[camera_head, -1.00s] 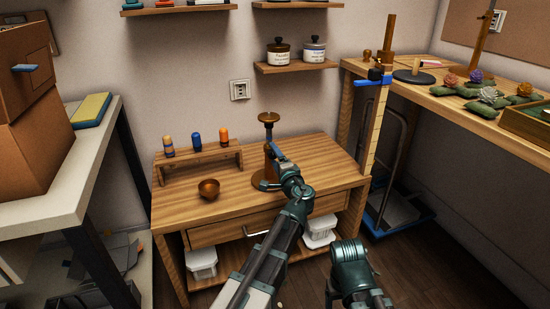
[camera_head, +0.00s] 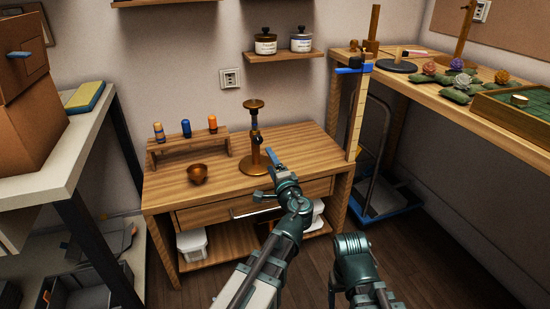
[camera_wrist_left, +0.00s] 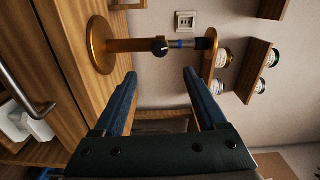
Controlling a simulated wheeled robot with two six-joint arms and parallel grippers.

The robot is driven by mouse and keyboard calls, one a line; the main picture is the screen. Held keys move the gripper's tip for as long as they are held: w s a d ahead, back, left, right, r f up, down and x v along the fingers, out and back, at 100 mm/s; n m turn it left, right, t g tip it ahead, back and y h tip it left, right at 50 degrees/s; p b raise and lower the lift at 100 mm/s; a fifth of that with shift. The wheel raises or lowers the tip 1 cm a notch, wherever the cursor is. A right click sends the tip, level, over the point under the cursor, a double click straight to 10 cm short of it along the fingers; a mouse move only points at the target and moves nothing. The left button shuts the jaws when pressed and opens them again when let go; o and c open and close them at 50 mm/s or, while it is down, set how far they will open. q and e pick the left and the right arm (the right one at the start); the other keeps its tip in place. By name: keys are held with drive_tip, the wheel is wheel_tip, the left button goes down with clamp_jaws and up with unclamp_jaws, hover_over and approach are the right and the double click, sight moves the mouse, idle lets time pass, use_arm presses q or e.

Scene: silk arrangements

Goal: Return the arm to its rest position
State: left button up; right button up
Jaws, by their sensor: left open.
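My left gripper (camera_head: 270,176) is open and empty in the head view, in front of the low wooden table's front edge. Its two blue-lined fingers (camera_wrist_left: 158,88) stand apart in the left wrist view with nothing between them. Beyond them is a brass stand (camera_head: 256,140) on the table, upright, with a round base and a small dish on top. It also shows in the left wrist view (camera_wrist_left: 125,45), lying sideways there. A blue-and-dark piece sits on its post. My right arm (camera_head: 356,265) shows at the bottom; its fingertips are not visible.
A drawer handle (camera_head: 256,211) projects at the front. At right is a higher bench (camera_head: 480,115) with flowers; at left a white table (camera_head: 75,155).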

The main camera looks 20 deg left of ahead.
use_arm(q)
drive_tip(key=shift+s+d, duration=0.3)
drive_tip(key=shift+s, duration=0.1)
use_arm(e)
drive_tip(key=shift+s+d, duration=0.1)
drive_tip(key=shift+d, duration=0.2)
use_arm(q)
drive_tip(key=s+d+f+n+g+h+p, duration=0.4)
drive_tip(key=s+f+n+g+p, duration=0.2)
drive_tip(key=s+f+g, duration=0.45)
drive_tip(key=s+d+f+g+h+p, duration=0.3)
drive_tip(key=s+d+g+h, duration=0.2)
drive_tip(key=s+d, duration=0.8)
wheel_tip(320, 180, up, 38)
drive_tip(key=s+a+p, duration=0.1)
drive_tip(key=p, duration=3.6)
drive_tip(key=shift+s+a+n, duration=0.3)
drive_tip(key=shift+a, duration=0.05)
use_arm(e)
wheel_tip(320, 180, up, 46)
